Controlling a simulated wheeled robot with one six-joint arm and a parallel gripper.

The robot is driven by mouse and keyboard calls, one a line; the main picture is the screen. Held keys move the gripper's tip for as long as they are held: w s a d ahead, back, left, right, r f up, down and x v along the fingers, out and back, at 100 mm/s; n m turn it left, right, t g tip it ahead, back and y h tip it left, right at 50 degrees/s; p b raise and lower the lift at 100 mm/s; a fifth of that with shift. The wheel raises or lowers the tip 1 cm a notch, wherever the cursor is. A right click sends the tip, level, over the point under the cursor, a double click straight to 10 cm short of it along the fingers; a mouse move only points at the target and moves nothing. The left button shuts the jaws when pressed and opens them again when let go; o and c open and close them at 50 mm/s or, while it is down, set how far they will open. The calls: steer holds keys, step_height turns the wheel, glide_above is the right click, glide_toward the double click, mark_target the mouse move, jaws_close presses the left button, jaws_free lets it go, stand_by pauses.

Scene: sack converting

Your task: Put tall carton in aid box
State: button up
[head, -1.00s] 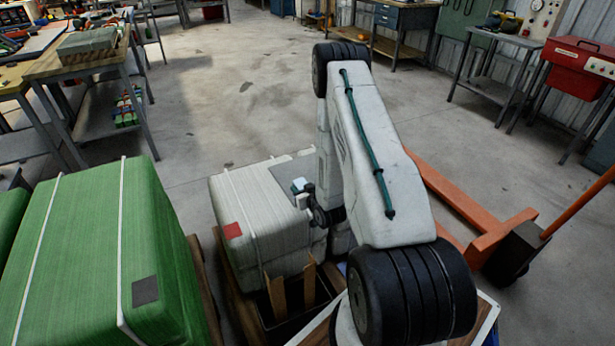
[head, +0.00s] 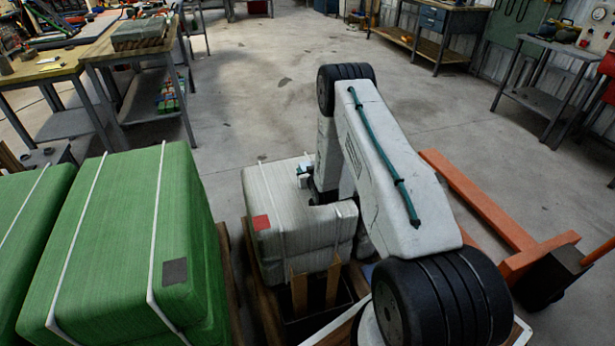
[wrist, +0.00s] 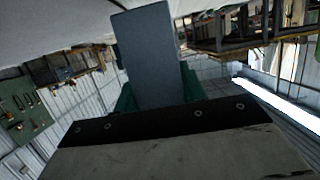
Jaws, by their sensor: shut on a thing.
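In the wrist view, a plain grey-blue upright block, which looks like the tall carton (wrist: 147,50), stands between the green pads of my gripper (wrist: 157,88). The pads press on its two sides, so my gripper is shut on it. In the head view, my gripper (head: 306,181) is small and partly hidden by my own arm, beside and over a white strapped bale with a red patch. The carton cannot be made out clearly there. I cannot pick out the aid box for certain; my arm covers part of the lower right.
The white bale (head: 275,215) stands beside large green bales (head: 120,240). A dark open bin (head: 293,333) with wooden slats is in front of it. An orange pallet truck (head: 480,205) is at right.

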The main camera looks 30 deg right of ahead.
steer(key=shift+f, duration=1.25)
steer(key=shift+f, duration=0.2)
steer(key=o, duration=1)
steer(key=shift+c, duration=0.2)
steer(key=shift+r, duration=0.2)
